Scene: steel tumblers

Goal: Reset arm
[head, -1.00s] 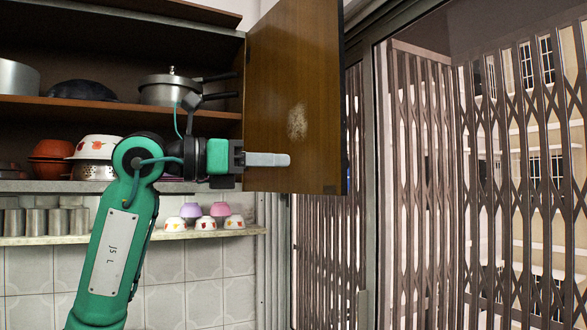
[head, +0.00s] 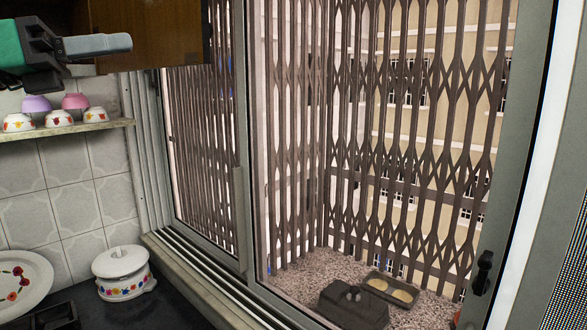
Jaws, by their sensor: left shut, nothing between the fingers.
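My left gripper (head: 124,43) shows at the upper left of the head view. Its grey fingers are shut with nothing between them and point right, in front of the open brown cupboard door (head: 155,35). Only the green and black end of my left arm shows; the rest is cut off by the left edge. My right gripper is not in view. No steel tumblers show now.
Several patterned bowls (head: 58,118) stand on a shelf (head: 65,130) below the gripper. A white lidded pot (head: 122,272) and a flowered plate (head: 22,286) are on the dark counter (head: 120,312). A window with a folding grille (head: 390,130) fills the right.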

